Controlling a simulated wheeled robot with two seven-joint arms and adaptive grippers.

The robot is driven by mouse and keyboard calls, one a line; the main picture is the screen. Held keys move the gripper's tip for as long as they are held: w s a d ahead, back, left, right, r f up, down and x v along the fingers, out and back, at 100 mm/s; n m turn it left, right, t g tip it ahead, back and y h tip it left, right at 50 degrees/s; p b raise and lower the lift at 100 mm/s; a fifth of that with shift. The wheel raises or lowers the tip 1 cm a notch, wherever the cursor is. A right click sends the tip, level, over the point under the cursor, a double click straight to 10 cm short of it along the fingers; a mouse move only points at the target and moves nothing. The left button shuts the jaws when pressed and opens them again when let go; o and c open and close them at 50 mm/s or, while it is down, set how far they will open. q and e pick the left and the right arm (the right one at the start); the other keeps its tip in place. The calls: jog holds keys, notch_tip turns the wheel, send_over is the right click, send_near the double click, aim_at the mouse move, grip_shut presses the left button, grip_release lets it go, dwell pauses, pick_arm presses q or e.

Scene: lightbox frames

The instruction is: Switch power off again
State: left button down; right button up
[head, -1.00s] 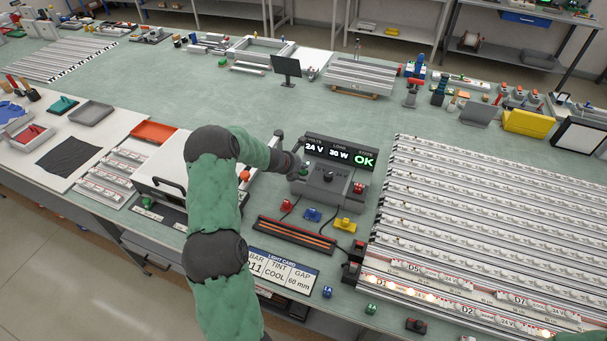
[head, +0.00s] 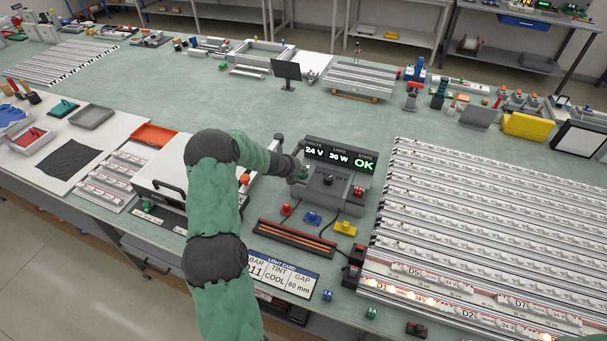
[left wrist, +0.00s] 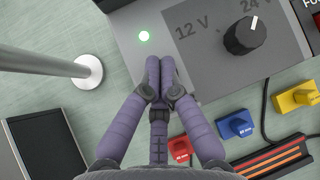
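The grey power supply (head: 332,186) stands mid-table. Its display (head: 338,155) reads 24 V, 30 W and a green OK. In the head view the left gripper (head: 296,168) is at the supply's left side, small and partly hidden. My right gripper is out of view.
Red (head: 286,209), blue (head: 312,218) and yellow (head: 345,228) blocks lie before the supply, near a striped black strip (head: 296,238). Lit light bars (head: 400,293) lie at right. A pole on a white round base (left wrist: 88,72) stands left of the supply.

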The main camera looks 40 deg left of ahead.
aim_at(302, 175)
pick_arm(q)
jog(key=shift+f, duration=0.1)
dwell(0.3)
jog(key=shift+f+b, duration=0.35)
jog(key=shift+b, duration=0.05)
jog(key=shift+r, duration=0.15)
jog(key=shift+r+p, duration=0.25)
jog(key=shift+p, duration=0.2)
jog(key=shift+r, duration=0.1)
notch_tip(302, 175, up, 6)
jog(key=p, duration=0.5)
jog(key=shift+p, duration=0.35)
